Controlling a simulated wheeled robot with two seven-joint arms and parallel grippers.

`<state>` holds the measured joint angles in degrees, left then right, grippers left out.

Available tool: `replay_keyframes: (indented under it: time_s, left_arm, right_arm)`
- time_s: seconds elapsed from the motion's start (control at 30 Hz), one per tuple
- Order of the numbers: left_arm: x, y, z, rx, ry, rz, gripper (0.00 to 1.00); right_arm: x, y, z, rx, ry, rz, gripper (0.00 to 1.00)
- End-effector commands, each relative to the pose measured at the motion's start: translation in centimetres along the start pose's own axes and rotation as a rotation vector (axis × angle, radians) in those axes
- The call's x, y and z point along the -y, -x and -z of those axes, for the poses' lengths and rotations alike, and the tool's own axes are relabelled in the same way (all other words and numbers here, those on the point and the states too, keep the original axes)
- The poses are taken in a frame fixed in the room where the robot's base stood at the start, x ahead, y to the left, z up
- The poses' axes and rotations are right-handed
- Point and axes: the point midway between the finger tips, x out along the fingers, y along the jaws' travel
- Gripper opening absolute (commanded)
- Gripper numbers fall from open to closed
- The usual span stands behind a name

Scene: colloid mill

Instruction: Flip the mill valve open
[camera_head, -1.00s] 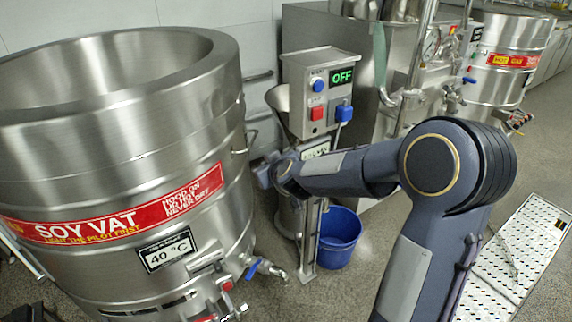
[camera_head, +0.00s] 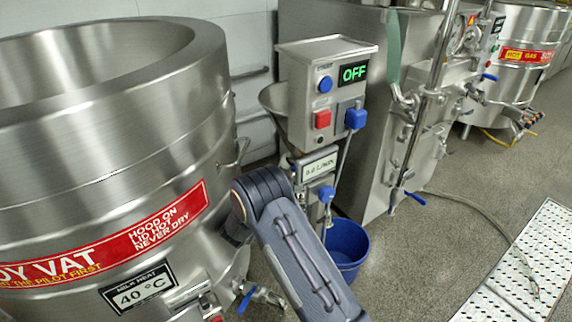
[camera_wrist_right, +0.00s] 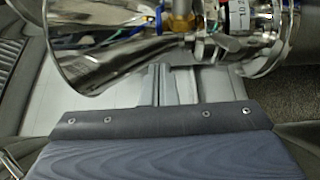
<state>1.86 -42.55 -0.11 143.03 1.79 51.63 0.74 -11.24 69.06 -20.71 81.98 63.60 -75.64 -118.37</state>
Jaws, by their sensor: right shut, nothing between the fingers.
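The colloid mill stands right of the soy vat, under a grey control box (camera_head: 340,62) reading OFF. A blue handle (camera_head: 327,194), which looks like the mill valve, shows on the mill's front below a small white label plate (camera_head: 319,168). My right forearm crosses in front of the mill's lower part, and my right gripper is hidden behind it in the head view. In the right wrist view my right gripper (camera_wrist_right: 158,70) is shut and empty, just below the mill's shiny steel body (camera_wrist_right: 110,60) and a brass fitting (camera_wrist_right: 182,18). Contact cannot be told. My left gripper is out of view.
The large steel soy vat (camera_head: 100,120) fills the left, with a blue-handled tap (camera_head: 250,296) low on its front. A blue bucket (camera_head: 350,240) stands on the floor by the mill. A steel machine (camera_head: 330,22) stands behind. The floor at right is open, with a perforated plate (camera_head: 525,265).

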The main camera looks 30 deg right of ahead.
Motion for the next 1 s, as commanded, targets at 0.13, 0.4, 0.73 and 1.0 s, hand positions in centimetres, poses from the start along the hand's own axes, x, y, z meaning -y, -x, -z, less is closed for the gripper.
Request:
replay_keyframes:
  time_s: [0.13,0.4,0.73,1.0]
  left_arm:
    - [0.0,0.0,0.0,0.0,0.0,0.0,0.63]
    - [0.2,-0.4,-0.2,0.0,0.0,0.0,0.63]
    - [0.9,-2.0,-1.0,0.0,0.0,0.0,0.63]
    - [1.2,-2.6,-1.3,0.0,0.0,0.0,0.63]
  right_arm:
    - [0.0,0.0,0.0,0.0,-0.001,0.0,0.0]
    - [0.2,-1.3,-0.1,0.001,-0.003,0.001,0.0]
    - [0.3,-7.1,-0.1,0.002,-0.005,0.001,0.0]
    - [0.1,-9.8,0.0,-0.002,-0.003,0.001,0.0]
